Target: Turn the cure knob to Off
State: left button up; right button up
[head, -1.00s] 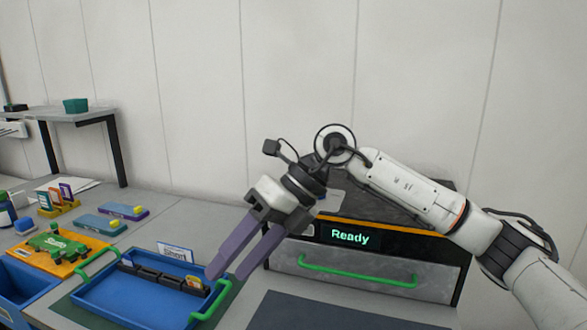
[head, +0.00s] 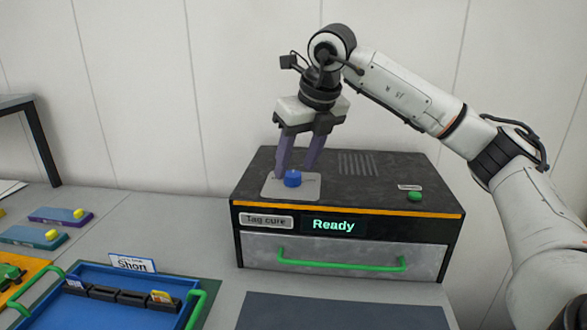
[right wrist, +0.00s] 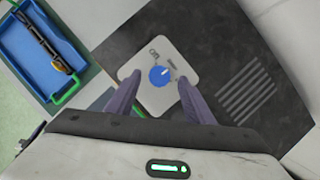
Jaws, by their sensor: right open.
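The cure knob (head: 292,179) is a small blue dial on a light plate (head: 306,188) on top of the black curing box (head: 350,195). The box's labels read "Tag cure" and "Ready". In the right wrist view the knob (right wrist: 159,76) has a white pointer mark aimed toward the plate's upper right; the small lettering around it is hard to read. My right gripper (head: 298,176) is open and points down over the plate. Its purple fingers stand apart at either side of the knob, not visibly gripping it. My left gripper is not in view.
A green button (head: 415,195) sits on the box top at right. The closed drawer has a green handle (head: 342,262). A blue tray (head: 80,310) with a "Short" card (head: 132,263) stands at left. A dark mat (head: 340,312) lies in front.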

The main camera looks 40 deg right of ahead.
jog(key=shift+x, duration=1.15)
jog(key=c, duration=1)
jog(key=shift+c, duration=0.2)
